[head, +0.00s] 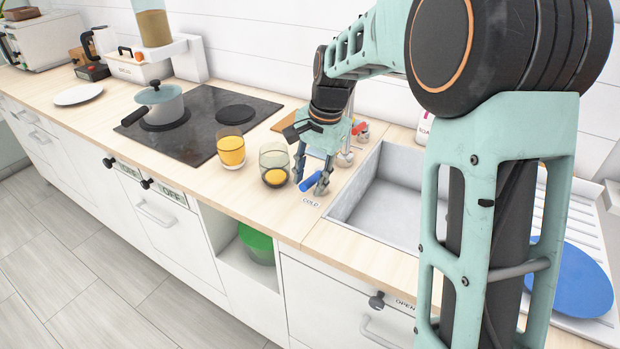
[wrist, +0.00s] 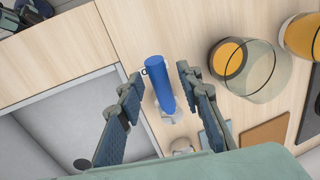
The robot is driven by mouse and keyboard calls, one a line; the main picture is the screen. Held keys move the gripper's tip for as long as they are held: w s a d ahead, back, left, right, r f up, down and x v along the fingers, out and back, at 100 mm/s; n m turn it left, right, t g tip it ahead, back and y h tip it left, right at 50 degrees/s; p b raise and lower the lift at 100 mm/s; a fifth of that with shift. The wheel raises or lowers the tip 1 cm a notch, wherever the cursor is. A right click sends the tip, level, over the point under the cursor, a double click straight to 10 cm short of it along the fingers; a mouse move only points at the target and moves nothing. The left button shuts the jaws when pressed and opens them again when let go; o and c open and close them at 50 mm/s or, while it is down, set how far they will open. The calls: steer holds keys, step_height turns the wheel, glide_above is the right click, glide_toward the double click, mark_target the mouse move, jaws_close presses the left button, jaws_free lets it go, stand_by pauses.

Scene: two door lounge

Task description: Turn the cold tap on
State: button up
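The cold tap has a blue cylindrical handle (head: 311,183) at the left edge of the sink, beside a COLD label (head: 311,203) on the counter. In the wrist view the blue handle (wrist: 160,84) stands between my two fingers, with a gap on each side. My gripper (head: 309,186) reaches down over it, and it also shows in the wrist view (wrist: 159,76), open and holding nothing. The handle's base is partly hidden.
A glass with a yellow-orange item (head: 274,164) stands just left of my gripper, with a glass of orange drink (head: 231,150) beyond it. The grey sink basin (head: 385,205) is to the right. A pot (head: 163,104) sits on the dark hob. The counter's front strip is clear.

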jaws_close()
